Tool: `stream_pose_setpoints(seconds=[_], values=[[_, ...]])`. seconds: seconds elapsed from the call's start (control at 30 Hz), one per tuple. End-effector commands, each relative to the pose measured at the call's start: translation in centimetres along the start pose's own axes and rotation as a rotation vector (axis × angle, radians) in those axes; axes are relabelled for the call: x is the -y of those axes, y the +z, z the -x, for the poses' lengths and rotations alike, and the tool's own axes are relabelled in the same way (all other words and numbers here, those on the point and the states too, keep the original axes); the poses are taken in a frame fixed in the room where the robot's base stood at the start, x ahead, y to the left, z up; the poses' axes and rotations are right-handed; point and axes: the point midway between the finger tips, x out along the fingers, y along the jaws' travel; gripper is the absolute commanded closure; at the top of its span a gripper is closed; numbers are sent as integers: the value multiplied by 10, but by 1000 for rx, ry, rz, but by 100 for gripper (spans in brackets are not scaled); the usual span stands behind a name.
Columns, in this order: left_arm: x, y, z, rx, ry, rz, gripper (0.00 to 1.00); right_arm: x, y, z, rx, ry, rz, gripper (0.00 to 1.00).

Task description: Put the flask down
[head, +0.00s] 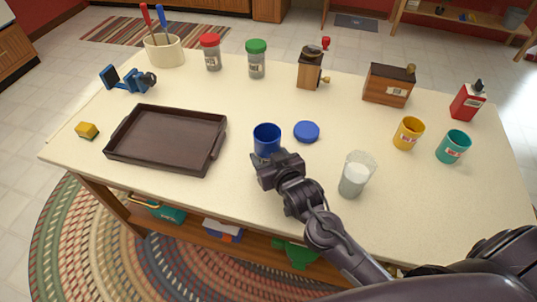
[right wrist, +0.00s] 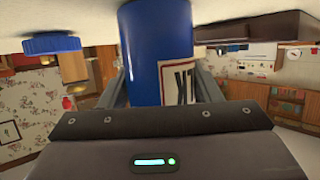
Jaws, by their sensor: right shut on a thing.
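The blue flask (head: 267,136) is upright over the front middle of the table, with its open top showing. My right gripper (head: 268,158) is shut on it from the front and hides its lower part in the head view. In the right wrist view, which is upside down, the flask (right wrist: 158,50) stands between the two fingers, with a pale label on its side. I cannot tell whether its base touches the table. A blue lid (head: 306,131) lies on the table to the right of the flask. My left gripper is not in view.
A brown tray (head: 168,138) lies left of the flask. A glass with white contents (head: 356,175) stands close on the right, beside my right arm. Yellow (head: 408,133) and teal (head: 453,147) cups stand further right. Jars and wooden boxes line the back. Bare table (head: 270,105) lies behind the flask.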

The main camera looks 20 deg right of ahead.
Motion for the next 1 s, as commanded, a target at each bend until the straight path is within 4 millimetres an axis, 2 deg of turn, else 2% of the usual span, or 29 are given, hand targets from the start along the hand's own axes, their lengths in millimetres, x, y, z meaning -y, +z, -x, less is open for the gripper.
stream_pose_setpoints(seconds=[0.2,0.23,0.4,0.77,0.87,1.0], values=[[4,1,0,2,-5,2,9,0,2,-1,-1,0,0,100],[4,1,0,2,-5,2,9,0,3,-1,1,0,0,41],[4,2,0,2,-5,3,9,0,2,-1,1,0,0,20],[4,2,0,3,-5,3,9,0,0,3,2,0,0,20],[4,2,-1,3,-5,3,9,0,1,16,3,0,-1,20],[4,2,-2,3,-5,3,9,0,2,45,5,-1,0,20]])
